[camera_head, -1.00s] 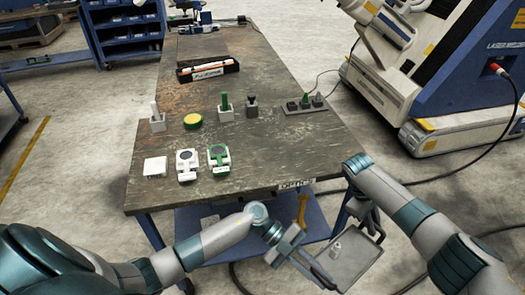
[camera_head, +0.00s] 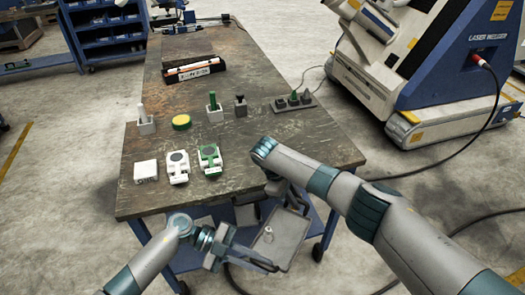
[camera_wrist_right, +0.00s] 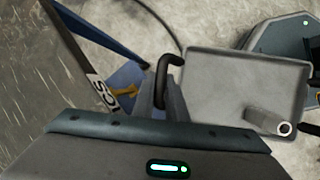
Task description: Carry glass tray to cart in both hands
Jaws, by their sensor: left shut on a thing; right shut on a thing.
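The tray (camera_head: 289,246) is grey, shallow and rectangular, and hangs in front of the table's near edge in the head view. A small pale cylindrical piece (camera_head: 268,234) is on it. In the right wrist view the tray (camera_wrist_right: 225,70) lies right of the fingers, with the hollow-ended piece (camera_wrist_right: 268,122) at its lower right. My right gripper (camera_wrist_right: 162,92) is shut on the tray's black handle (camera_wrist_right: 171,60). My left gripper (camera_head: 272,267) is shut at the tray's near-left side; its grip on the handle is too small to see clearly. I cannot clearly identify the cart.
The worktable (camera_head: 255,145) holds white and green fixtures, a yellow round piece (camera_head: 181,122) and a tool box (camera_head: 195,71). A large laser welder (camera_head: 455,60) stands at right, with a cable across the floor. Open floor (camera_head: 480,185) lies right of the table.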

